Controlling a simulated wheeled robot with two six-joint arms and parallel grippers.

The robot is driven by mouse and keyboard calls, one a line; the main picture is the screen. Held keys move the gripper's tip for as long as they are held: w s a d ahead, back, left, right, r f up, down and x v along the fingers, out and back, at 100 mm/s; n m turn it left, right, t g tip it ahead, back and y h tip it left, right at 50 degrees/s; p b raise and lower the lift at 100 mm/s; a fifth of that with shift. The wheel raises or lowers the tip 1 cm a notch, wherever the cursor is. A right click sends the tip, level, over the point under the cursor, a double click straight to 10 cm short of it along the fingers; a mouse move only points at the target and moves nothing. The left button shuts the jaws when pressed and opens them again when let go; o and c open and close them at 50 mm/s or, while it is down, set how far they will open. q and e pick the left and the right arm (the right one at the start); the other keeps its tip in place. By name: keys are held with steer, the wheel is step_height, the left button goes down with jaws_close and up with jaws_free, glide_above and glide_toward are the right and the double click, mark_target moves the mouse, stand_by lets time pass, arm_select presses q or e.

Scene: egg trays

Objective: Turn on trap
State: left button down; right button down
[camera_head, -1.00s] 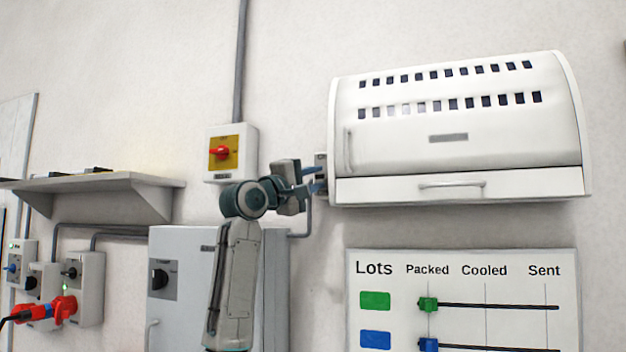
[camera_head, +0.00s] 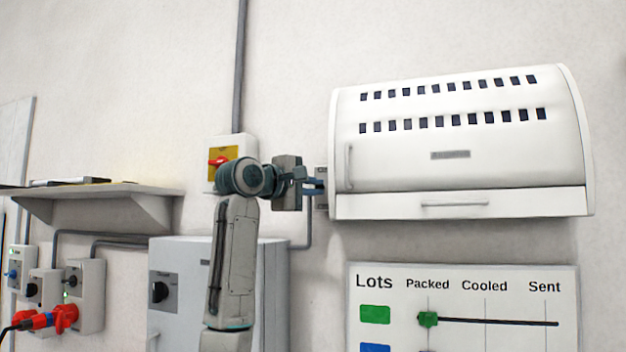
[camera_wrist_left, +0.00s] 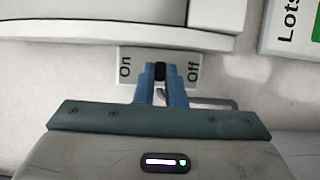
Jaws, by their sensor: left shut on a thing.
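The trap is a white wall-mounted unit (camera_head: 455,155) with two rows of dark slots, at the upper right in the head view. Its switch plate (camera_head: 321,188) sits at the trap's left side. In the left wrist view the plate (camera_wrist_left: 128,68) reads "On" at left and "Off" at right, with a small black switch knob (camera_wrist_left: 161,72) between the words. My left gripper (camera_head: 318,187) is at the plate, its blue fingers (camera_wrist_left: 162,82) shut on the knob. The knob looks near the middle, slightly toward "Off". My right gripper is not in view.
A shelf (camera_head: 100,192) and several wall switches are at the left. A red rotary switch (camera_head: 219,161) on a yellow plate is behind my left arm. A grey cabinet (camera_head: 180,255) stands below, and a "Lots" board (camera_head: 470,284) hangs under the trap.

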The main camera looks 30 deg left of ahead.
arm_select(q)
steer(key=shift+w+r+n+g+p, duration=0.1)
steer(key=shift+r+n+g+p, duration=0.3)
steer(key=shift+g+p, duration=0.65)
steer(key=shift+r+n+g+p, duration=0.3)
steer(key=shift+r+g+p, duration=0.2)
steer(key=shift+g+p, duration=0.5)
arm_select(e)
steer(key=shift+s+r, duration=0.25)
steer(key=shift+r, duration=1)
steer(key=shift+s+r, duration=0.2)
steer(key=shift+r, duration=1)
arm_select(q)
steer(key=c, duration=1.5)
jaws_free()
steer(key=shift+a, duration=0.1)
